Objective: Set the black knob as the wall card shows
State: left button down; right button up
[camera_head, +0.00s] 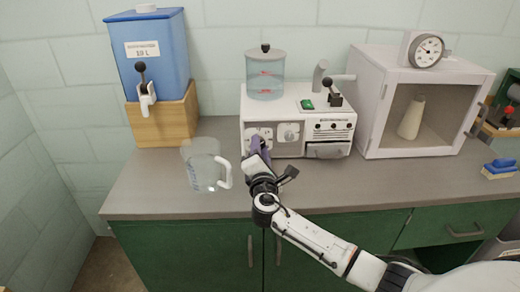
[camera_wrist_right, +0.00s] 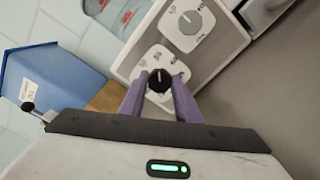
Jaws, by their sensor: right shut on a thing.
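The black knob (camera_wrist_right: 159,80) sits on a white dial plate on the front of a white machine (camera_head: 297,99). In the right wrist view it lies between the purple fingertips of my right gripper (camera_wrist_right: 158,84), which is shut on it. A pale line shows on the knob's face. In the head view my right gripper (camera_head: 258,150) reaches the left dial plate (camera_head: 258,133) and hides the knob. A second dial with a grey knob (camera_head: 287,133) is beside it; it also shows in the right wrist view (camera_wrist_right: 189,21). I cannot make out a wall card. My left gripper is not in view.
A clear jug (camera_head: 202,166) stands on the grey counter (camera_head: 160,205) left of my right gripper. A blue tank (camera_head: 152,58) on a wooden stand is behind it. A white cabinet (camera_head: 369,115) with a gauge is right of the machine. A blue brush (camera_head: 498,168) lies far right.

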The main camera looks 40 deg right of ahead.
jog(key=m+b, duration=0.3)
jog(key=shift+f+m, duration=0.3)
jog(key=shift+m+b, duration=0.9)
jog(key=shift+b, duration=0.15)
jog(key=shift+m+b, duration=0.75)
jog(key=shift+m, duration=0.25)
jog(key=shift+m+b, duration=0.65)
jog(key=shift+m, duration=0.15)
jog(key=m+b, duration=0.1)
jog(key=m, duration=0.1)
jog(key=shift+m+b, duration=0.9)
jog(key=shift+m, duration=0.4)
jog(key=m+b, duration=0.1)
jog(key=m, duration=0.2)
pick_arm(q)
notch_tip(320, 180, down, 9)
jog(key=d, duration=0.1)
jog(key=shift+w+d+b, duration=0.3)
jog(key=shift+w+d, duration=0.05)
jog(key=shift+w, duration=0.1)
pick_arm(e)
jog(key=shift+m, duration=0.3)
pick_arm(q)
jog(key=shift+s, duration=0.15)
pick_arm(e)
jog(key=shift+r, duration=0.1)
